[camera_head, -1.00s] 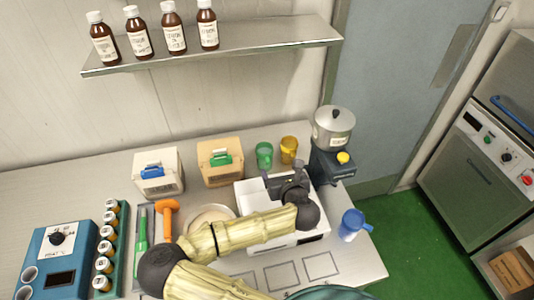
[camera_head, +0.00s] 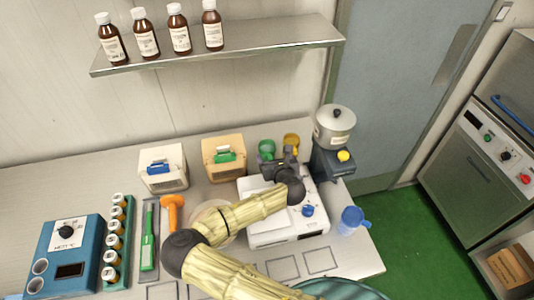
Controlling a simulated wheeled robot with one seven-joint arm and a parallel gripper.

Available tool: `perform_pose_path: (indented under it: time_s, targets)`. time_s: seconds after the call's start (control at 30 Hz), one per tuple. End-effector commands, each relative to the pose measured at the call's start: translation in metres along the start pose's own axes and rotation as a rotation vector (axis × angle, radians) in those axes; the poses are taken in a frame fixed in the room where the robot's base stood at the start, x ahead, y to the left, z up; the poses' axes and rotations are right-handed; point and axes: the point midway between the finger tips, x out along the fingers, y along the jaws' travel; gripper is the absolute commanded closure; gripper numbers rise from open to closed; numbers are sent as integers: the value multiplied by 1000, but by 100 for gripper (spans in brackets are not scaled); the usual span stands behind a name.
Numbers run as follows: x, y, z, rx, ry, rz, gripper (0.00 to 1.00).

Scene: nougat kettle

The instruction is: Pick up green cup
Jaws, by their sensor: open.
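The green cup (camera_head: 266,148) stands at the back of the table, left of the yellow cup (camera_head: 291,142). Its lower part is hidden behind my gripper. My gripper (camera_head: 273,160) is open and right at the front of the green cup in the picture. Whether the fingers touch the cup or lie around it cannot be told. A blue cup (camera_head: 350,220) stands near the table's right edge.
A white machine (camera_head: 270,237) lies under my arm. A dark grinder with a silver pot (camera_head: 334,125) stands at the right. Two boxes with blue (camera_head: 162,180) and green (camera_head: 225,172) handles stand left. A shelf (camera_head: 240,42) with bottles hangs above.

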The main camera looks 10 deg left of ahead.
Motion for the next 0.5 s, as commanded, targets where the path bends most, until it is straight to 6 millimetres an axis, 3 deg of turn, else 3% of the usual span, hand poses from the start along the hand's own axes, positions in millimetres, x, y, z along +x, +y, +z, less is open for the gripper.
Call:
perform_pose_path:
  time_s: [0.2,0.5]
  targets:
    - [25,0,1,0,0,1,21]
    - [30,0,-1,0,0,-1,21]
